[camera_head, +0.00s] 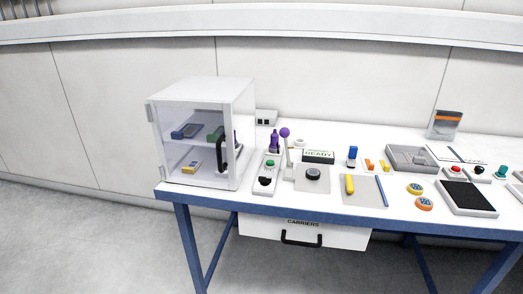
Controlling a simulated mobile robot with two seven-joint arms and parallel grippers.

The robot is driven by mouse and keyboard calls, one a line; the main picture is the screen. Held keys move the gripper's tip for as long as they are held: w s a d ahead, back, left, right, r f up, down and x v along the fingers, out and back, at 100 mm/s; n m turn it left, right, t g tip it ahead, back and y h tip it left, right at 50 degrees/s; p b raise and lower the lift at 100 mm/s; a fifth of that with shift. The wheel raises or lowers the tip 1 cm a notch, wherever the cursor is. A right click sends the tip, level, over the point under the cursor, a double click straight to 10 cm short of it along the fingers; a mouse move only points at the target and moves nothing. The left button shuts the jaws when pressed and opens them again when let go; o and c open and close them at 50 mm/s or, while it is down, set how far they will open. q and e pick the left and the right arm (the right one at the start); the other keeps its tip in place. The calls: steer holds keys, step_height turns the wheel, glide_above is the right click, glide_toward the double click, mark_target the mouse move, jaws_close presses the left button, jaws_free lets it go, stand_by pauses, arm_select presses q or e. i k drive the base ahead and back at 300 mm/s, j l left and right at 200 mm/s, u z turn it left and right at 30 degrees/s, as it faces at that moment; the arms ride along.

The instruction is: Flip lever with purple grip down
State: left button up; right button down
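A lever with a round purple grip (285,132) stands roughly upright on the table, just right of the white cabinet. Its pale shaft (288,152) runs down behind a flat plate with a dark round knob. Left of it is another purple part (274,141), at the back end of a white panel (268,169) with a green button and a dark part. I cannot tell exactly what this second purple part is. Neither of my grippers shows in the head view.
A clear-doored white cabinet (217,91) with a black handle stands at the table's left end. A READY display (318,156), a yellow-handled tool (349,184) on a mat and a grey tray (412,157) lie to the right. A CARRIERS drawer (345,238) hangs below.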

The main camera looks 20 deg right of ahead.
mark_target(284, 132)
steer(key=i+j, duration=0.1)
steer(key=j, duration=0.25)
steer(key=i+j, duration=0.1)
steer(key=j, duration=0.3)
steer(key=i+j, duration=0.1)
steer(key=j, duration=0.25)
steer(key=i+j, duration=0.1)
steer(key=j, duration=0.3)
